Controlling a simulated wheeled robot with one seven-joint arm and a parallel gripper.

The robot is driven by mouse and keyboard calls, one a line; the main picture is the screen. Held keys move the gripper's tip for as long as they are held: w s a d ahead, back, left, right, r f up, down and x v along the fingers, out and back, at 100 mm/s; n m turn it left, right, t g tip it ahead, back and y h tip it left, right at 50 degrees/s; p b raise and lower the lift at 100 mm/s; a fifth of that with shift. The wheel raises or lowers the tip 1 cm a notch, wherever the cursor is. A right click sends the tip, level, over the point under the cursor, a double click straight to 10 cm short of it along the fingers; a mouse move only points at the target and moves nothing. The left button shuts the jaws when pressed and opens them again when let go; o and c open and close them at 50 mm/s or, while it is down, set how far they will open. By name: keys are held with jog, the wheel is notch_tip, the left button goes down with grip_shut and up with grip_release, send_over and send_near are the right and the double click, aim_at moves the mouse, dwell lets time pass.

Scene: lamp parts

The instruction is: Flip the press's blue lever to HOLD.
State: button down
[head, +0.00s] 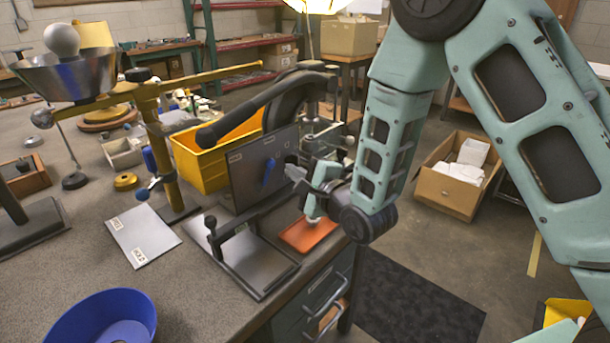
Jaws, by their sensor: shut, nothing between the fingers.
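The press (290,95) stands at the bench's right edge, with a black arm and a dark upright panel (247,185). The blue lever (268,172) is on the panel's face, tilted, its upper end leaning slightly right. Small pale labels sit on the panel, too small to read, so I cannot tell which one marks HOLD. My gripper (291,172) is shut and empty at the panel's right side, just right of the lever. A small gap seems to show between them; contact cannot be told for sure.
A yellow bin (205,160) stands behind the panel. An orange tray (307,234) lies below my gripper. A brass stand (160,150) is left, a blue bowl (100,318) at front left. Floor lies right of the bench.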

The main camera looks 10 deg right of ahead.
aim_at(266, 175)
jog(key=shift+x, duration=2.1)
